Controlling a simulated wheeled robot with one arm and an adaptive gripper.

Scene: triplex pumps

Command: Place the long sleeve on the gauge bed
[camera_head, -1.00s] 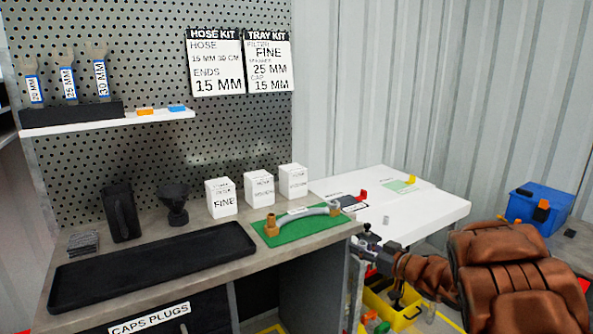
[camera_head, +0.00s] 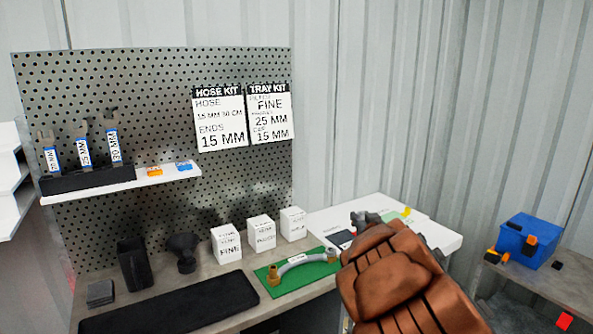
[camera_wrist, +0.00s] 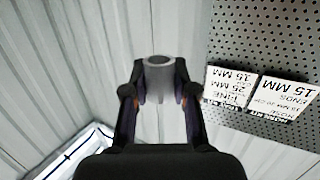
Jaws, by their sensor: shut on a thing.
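My gripper (camera_wrist: 159,98) is shut on a grey hollow sleeve (camera_wrist: 158,76), seen end-on with its round opening showing in the wrist view. Its full length cannot be judged from this angle. In the head view my gripper (camera_head: 364,217) is raised in front of the white table (camera_head: 325,219), and the sleeve is too small to make out. I cannot clearly tell which thing is the gauge bed. A dark pad (camera_head: 341,239) shows on the white table, and my arm hides much of the tabletop.
The grey bench holds a green mat (camera_head: 315,274) with a hose, white boxes (camera_head: 262,234) and a black tray (camera_head: 170,308). A blue bin (camera_head: 524,240) stands on a side table at right. A perforated board and corrugated wall stand behind.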

